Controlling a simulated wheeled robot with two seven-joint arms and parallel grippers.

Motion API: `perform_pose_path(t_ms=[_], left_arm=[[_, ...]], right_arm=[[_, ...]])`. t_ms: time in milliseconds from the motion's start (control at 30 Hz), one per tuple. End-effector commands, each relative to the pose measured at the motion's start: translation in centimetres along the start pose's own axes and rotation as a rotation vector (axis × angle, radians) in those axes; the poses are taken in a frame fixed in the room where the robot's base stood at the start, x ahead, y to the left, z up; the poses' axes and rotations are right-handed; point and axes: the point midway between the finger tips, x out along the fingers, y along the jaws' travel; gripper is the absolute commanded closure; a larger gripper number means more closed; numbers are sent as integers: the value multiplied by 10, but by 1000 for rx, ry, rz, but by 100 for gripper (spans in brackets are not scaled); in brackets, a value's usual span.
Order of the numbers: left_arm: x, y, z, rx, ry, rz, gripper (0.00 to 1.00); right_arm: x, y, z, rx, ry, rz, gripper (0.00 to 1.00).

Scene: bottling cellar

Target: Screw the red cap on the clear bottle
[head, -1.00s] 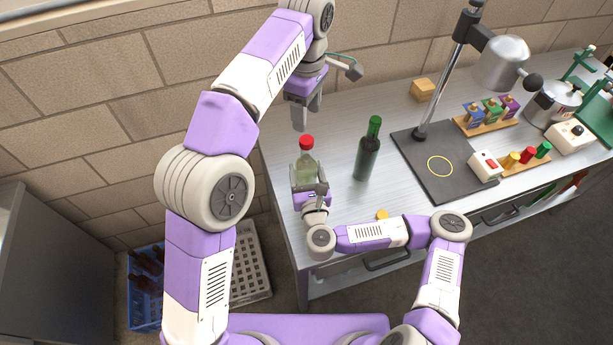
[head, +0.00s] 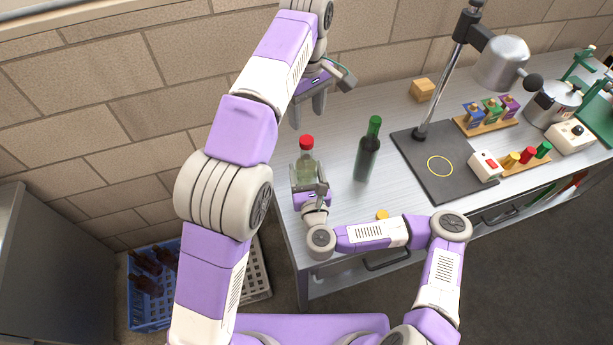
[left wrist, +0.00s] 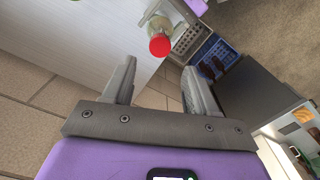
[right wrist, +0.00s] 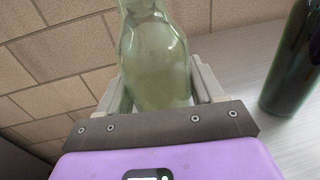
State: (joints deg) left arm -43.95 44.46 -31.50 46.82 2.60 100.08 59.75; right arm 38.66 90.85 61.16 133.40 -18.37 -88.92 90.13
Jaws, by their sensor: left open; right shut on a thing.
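The clear bottle (head: 307,172) stands upright near the left end of the bench, pale green-tinted. The red cap (head: 306,141) sits on top of its neck; how tightly it is seated I cannot tell. My right gripper (head: 310,189) is shut around the bottle's lower body. The right wrist view shows the bottle (right wrist: 155,55) between its fingers, with the top out of frame. My left gripper (head: 308,118) is open and empty, above and behind the cap. In the left wrist view the red cap (left wrist: 159,45) lies beyond the open fingertips, apart from them.
A dark green bottle (head: 367,158) with a green cap stands just right of the clear one. A yellow cap (head: 382,214) lies near the front edge. A blue crate (head: 150,312) is on the floor.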

Motion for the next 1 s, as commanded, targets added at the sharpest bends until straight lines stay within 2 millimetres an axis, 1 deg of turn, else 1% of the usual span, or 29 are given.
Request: perform_pose_path(t_ms=[167,267,733,833,1000], left_arm=[[3,0,0,-1,0,-1,43],[10,0,0,-1,-1,-2,43],[69,0,0,-1,-1,-3,43],[76,0,0,-1,-1,-2,43],[80,0,0,-1,1,1,43]], right_arm=[[0,0,-1,0,2,0,100],[0,0,-1,0,2,0,100],[0,0,-1,0,3,1,100],[0,0,-1,0,3,1,100],[0,0,-1,0,3,0,100]])
